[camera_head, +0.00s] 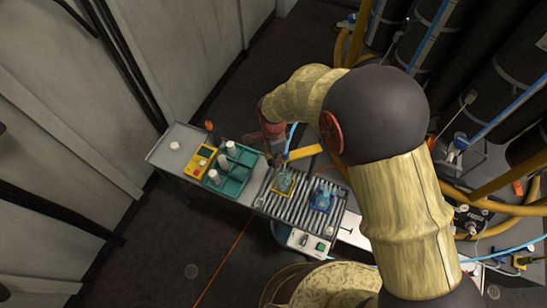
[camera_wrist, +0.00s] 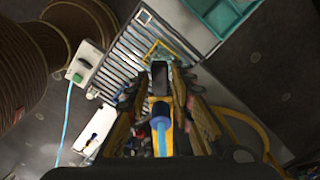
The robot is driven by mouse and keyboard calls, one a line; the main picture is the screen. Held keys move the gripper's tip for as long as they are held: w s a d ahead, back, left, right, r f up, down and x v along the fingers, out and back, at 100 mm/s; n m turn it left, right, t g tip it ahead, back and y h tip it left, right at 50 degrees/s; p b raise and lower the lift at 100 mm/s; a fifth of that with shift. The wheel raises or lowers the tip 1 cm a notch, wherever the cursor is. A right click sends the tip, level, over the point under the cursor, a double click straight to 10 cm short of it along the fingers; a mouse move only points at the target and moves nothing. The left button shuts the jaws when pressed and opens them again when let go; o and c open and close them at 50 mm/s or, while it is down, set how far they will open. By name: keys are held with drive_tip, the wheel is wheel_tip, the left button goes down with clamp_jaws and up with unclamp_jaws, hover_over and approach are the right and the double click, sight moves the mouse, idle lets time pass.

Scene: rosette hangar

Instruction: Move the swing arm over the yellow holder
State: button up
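The yellow holder (camera_head: 283,186) is a square frame on the roller bench, with a pale clear item in it. It also shows in the wrist view (camera_wrist: 160,47). The swing arm (camera_head: 303,152) shows as a yellow bar just above the holder's far edge, with a blue hose beside it. In the wrist view a dark block with a blue hose fitting (camera_wrist: 160,108), seemingly the swing arm's head, stands between my fingers. My gripper (camera_head: 275,152) is low at the bar's left end, beyond the yellow holder. Whether its fingers touch the head cannot be told.
A blue holder (camera_head: 321,199) sits right of the yellow one on the rollers (camera_head: 302,207). A teal tray (camera_head: 231,179) with white cylinders and a yellow button box (camera_head: 199,163) stand left. A control box (camera_head: 308,243) is at the front. Hoses and black cylinders crowd the right.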

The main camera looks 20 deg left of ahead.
drive_tip(key=shift+o, duration=1.2)
wheel_tip(320, 180, up, 12)
